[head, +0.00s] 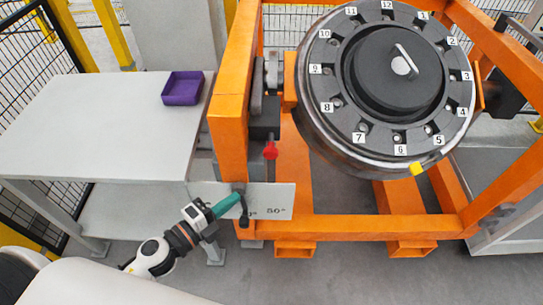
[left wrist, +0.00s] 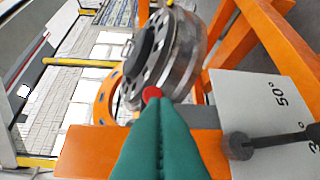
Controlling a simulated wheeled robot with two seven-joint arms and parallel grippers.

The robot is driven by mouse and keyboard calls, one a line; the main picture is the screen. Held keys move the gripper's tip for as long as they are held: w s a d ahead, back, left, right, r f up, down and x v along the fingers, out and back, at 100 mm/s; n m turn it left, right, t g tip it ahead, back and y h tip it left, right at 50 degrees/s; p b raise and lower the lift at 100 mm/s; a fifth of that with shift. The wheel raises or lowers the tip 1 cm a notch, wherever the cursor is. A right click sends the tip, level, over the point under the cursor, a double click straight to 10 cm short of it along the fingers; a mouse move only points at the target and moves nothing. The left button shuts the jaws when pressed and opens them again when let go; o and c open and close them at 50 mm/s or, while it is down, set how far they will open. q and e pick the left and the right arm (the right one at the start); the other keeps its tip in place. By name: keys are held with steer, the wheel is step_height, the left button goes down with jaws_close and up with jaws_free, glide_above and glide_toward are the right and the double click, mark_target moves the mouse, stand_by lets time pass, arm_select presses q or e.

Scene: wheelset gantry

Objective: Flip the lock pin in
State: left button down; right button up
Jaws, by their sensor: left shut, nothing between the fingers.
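My left gripper (head: 237,197) is shut and empty, its green fingers beside the dark pin (head: 243,212) at the angle plate (head: 275,203). In the left wrist view the closed fingers (left wrist: 154,101) point toward the wheelset, and the dark pin (left wrist: 268,140) lies to their right with a visible gap. It has a round head and a rod across the plate (left wrist: 262,98). A red knob (head: 270,151) stands farther back on the orange frame; it shows just beyond the fingertips in the left wrist view (left wrist: 152,93). I cannot tell for certain which part is the lock pin. My right gripper is out of view.
The orange gantry frame (head: 228,130) holds a large wheel (head: 386,85) with numbered marks. A pale table (head: 100,120) with a purple tray (head: 183,88) stands to the left.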

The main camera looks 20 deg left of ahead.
arm_select(q)
steer(key=shift+d+r+m+h, duration=0.3)
steer(key=shift+r+m+h, duration=0.1)
steer(key=shift+r, duration=0.3)
steer(key=shift+w, duration=0.1)
steer(key=p, duration=0.3)
glide_toward(275, 156)
steer(key=s+d+x, duration=0.1)
steer(key=x, duration=0.4)
steer(key=shift+w+a+r, duration=0.15)
steer(key=shift+w+a, duration=0.1)
steer(key=shift+w, duration=0.6)
